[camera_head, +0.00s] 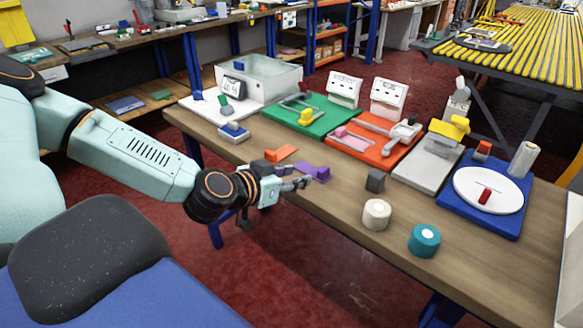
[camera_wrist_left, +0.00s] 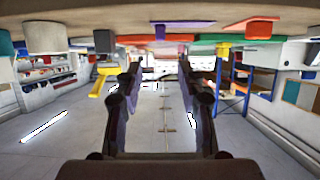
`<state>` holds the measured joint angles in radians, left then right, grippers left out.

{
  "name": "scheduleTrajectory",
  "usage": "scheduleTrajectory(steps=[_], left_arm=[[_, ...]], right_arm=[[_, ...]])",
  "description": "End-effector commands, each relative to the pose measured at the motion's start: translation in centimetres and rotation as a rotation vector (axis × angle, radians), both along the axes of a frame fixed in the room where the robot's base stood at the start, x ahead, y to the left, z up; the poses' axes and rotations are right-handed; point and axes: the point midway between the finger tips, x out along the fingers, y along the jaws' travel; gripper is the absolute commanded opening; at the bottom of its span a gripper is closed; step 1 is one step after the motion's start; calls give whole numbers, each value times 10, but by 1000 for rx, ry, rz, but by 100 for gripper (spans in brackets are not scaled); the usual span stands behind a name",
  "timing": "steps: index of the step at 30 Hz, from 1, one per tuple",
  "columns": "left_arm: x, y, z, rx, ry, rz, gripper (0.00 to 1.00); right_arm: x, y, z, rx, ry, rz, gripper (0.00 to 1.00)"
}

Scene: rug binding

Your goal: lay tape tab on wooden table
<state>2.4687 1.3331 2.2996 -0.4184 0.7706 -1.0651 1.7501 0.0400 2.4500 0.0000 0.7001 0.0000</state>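The wooden table (camera_head: 342,220) runs across the middle of the head view; its edge crosses the top of the upside-down wrist view. A purple piece (camera_head: 314,173) lies on it just beyond my left gripper (camera_head: 300,184), and also shows in the wrist view (camera_wrist_left: 173,27). A flat orange piece (camera_head: 281,154) lies behind the gripper, also in the wrist view (camera_wrist_left: 250,28). I cannot tell which piece is the tape tab. My left gripper is at the table's near edge. In the wrist view its fingers (camera_wrist_left: 163,78) are apart, with nothing between them. My right gripper is not in view.
A grey block (camera_head: 375,181), a white roll (camera_head: 376,214) and a teal roll (camera_head: 424,240) stand right of the gripper. Green (camera_head: 312,124), red (camera_head: 372,150) and blue (camera_head: 510,215) boards fill the back and right. The near table strip has bare wood.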

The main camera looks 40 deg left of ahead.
Motion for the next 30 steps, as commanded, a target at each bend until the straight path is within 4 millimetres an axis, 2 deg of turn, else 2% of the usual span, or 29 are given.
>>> scheduleTrajectory(steps=[8, 11, 14, 17, 23, 30], left_arm=[[-4, -1, 0, 0, 4, -2, 39], [-9, -7, -9, -4, 44, -16, 39], [-20, -20, -28, -19, 133, -41, 39], [-39, -36, -54, -40, 255, -62, 39], [-91, -68, -109, -72, 520, -67, 39], [-175, -98, -166, -66, 837, -26, 39]], right_arm=[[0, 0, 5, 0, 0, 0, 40], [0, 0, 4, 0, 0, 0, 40], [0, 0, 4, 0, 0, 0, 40], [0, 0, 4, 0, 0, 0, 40], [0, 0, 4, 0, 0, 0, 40], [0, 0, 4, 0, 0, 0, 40]])
